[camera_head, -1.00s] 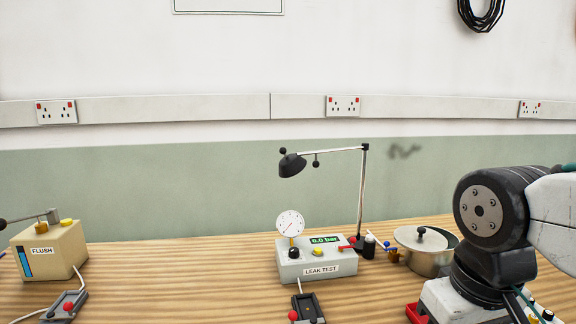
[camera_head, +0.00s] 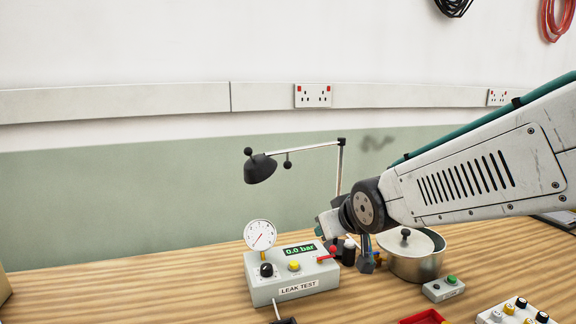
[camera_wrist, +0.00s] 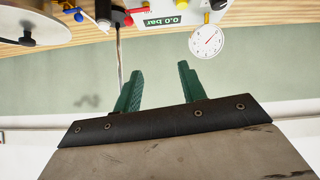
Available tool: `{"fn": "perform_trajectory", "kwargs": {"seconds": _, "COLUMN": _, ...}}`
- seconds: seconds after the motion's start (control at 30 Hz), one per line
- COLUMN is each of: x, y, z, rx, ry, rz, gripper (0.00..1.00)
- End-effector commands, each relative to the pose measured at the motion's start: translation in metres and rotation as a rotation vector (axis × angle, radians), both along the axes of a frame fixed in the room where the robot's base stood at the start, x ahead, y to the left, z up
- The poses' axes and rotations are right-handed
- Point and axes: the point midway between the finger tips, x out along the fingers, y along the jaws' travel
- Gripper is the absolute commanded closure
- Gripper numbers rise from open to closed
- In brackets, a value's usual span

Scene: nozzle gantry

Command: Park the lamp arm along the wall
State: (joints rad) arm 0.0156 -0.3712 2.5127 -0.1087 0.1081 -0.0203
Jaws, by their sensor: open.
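The lamp stands at the back of the bench in the head view. Its black shade (camera_head: 260,170) hangs at the left end of a thin horizontal lamp arm (camera_head: 315,147), with a small knob below the arm. The arm meets the upright post (camera_head: 340,170) at the right; the post's lower part is hidden behind my arm. My gripper is mostly hidden there, near the post's foot. In the wrist view, which is upside down, my gripper (camera_wrist: 160,88) has two green fingers apart with nothing between them. The post (camera_wrist: 119,55) shows beside and beyond the left finger.
The leak test box (camera_head: 292,276) with its round gauge (camera_head: 260,235) stands left of my gripper. A lidded pot (camera_head: 416,262) and a small button box (camera_head: 443,288) stand to the right. A red tray (camera_head: 424,317) is in front. The wall (camera_head: 120,200) behind the lamp is clear.

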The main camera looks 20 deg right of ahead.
Motion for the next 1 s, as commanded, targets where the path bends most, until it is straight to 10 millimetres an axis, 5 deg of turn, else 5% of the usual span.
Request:
{"fn": "perform_trajectory", "kwargs": {"seconds": 0.2, "x": 0.079, "y": 0.005, "z": 0.017, "rx": -0.022, "ry": -0.362, "rz": 0.069, "gripper": 0.59}}
{"fn": "perform_trajectory", "kwargs": {"seconds": 0.4, "x": 0.118, "y": 0.014, "z": 0.035, "rx": -0.021, "ry": -0.693, "rz": 0.136, "gripper": 0.59}}
{"fn": "perform_trajectory", "kwargs": {"seconds": 0.7, "x": 0.125, "y": 0.023, "z": 0.053, "rx": 0.002, "ry": -1.019, "rz": 0.194, "gripper": 0.59}}
{"fn": "perform_trajectory", "kwargs": {"seconds": 1.0, "x": 0.144, "y": 0.028, "z": 0.065, "rx": 0.006, "ry": -1.071, "rz": 0.202, "gripper": 0.59}}
